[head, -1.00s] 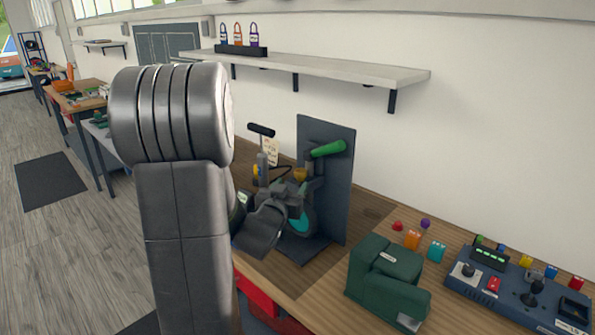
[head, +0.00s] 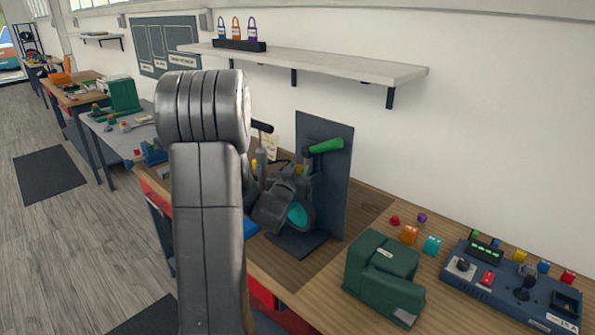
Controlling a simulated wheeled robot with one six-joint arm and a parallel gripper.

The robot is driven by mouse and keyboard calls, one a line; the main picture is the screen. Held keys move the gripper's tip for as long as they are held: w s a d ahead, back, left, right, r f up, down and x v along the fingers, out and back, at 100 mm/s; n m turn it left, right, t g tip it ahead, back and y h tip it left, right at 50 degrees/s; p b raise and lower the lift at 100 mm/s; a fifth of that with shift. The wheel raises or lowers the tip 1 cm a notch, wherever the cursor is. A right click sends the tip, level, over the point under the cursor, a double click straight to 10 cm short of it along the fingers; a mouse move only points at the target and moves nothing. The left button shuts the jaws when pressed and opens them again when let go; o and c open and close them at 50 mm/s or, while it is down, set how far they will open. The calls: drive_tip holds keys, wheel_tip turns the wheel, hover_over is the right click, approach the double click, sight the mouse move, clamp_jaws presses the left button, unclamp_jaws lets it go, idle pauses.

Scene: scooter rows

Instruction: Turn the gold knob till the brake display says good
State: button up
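A scooter test stand with an upright dark panel (head: 336,190), a green handle grip (head: 326,146) and a teal-centred wheel (head: 297,214) stands on the wooden bench. My arm rises in front of its left side. The dark end of my arm, with my gripper (head: 280,203), is among the stand's parts, in front of the wheel and below the grip. Its fingertips cannot be made out, nor whether they touch anything. The gold knob cannot be clearly made out behind my wrist. No readable brake display shows; my arm covers part of the stand.
A dark green case (head: 383,274) stands on the bench right of the stand. A blue control box (head: 510,285) and several small coloured pieces lie farther right. A wall shelf (head: 310,66) holds padlocks above. Another bench (head: 118,132) stands at the left.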

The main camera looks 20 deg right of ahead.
drive_tip(key=c, duration=0.5)
drive_tip(key=shift+o, duration=0.2)
drive_tip(key=shift+m+g+h, duration=0.3)
drive_tip(key=shift+h, duration=0.1)
drive_tip(key=shift+w+a+r+m+g+h+p, duration=0.1)
drive_tip(key=shift+w+m+g+h+p, duration=0.05)
drive_tip(key=shift+m+g+h+p, duration=0.65)
drive_tip(key=shift+w+a+r+m+g+h+p, duration=0.1)
drive_tip(key=shift+m+g+h+p, duration=0.45)
drive_tip(key=shift+g, duration=0.45)
drive_tip(key=shift+w+f+m+g+h+p, duration=0.15)
drive_tip(key=shift+m+g+h+p, duration=0.65)
drive_tip(key=shift+m+g, duration=0.95)
drive_tip(key=shift+g, duration=0.35)
drive_tip(key=o, duration=1)
